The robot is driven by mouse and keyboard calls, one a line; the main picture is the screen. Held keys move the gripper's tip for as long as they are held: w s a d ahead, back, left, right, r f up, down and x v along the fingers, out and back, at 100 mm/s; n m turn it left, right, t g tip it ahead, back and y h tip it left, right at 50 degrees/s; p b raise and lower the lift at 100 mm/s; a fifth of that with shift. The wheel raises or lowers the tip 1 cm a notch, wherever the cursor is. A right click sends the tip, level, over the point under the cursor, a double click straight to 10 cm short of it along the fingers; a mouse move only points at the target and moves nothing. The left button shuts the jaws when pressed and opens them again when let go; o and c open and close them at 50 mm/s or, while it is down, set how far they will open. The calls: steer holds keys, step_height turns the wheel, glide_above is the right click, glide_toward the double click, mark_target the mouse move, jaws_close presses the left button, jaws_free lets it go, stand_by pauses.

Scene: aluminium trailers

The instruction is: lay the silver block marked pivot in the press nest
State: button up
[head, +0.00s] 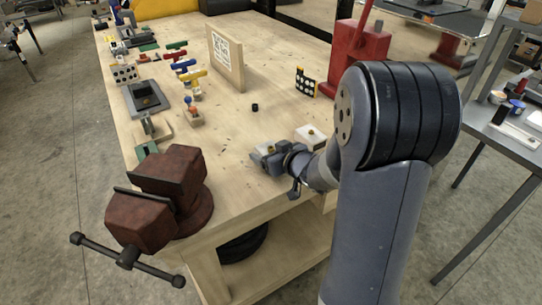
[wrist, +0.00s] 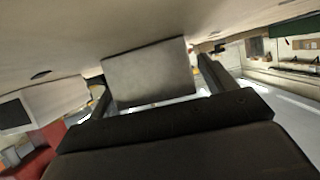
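A plain silver-grey block (wrist: 150,72) shows large in the wrist view, in the space between my gripper's two fingers. A strip of background shows between its right side and the right finger; on the left, block and finger look very close. No marking is readable on its visible face. My gripper (head: 265,152) is low over the near right edge of the wooden bench (head: 240,125) and also shows in the wrist view (wrist: 158,80). The red press (head: 355,52) stands at the bench's right side. I cannot make out its nest; my arm hides part of that area.
A rust-red vise (head: 165,195) sits at the near left corner. A light block (head: 312,134) lies just beyond my gripper. An upright wooden board (head: 226,60), a small black cylinder (head: 254,107) and a grey plate (head: 135,98) stand farther back. The bench middle is mostly clear.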

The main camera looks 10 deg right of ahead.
steer(key=c, duration=1.2)
steer(key=shift+r, duration=0.15)
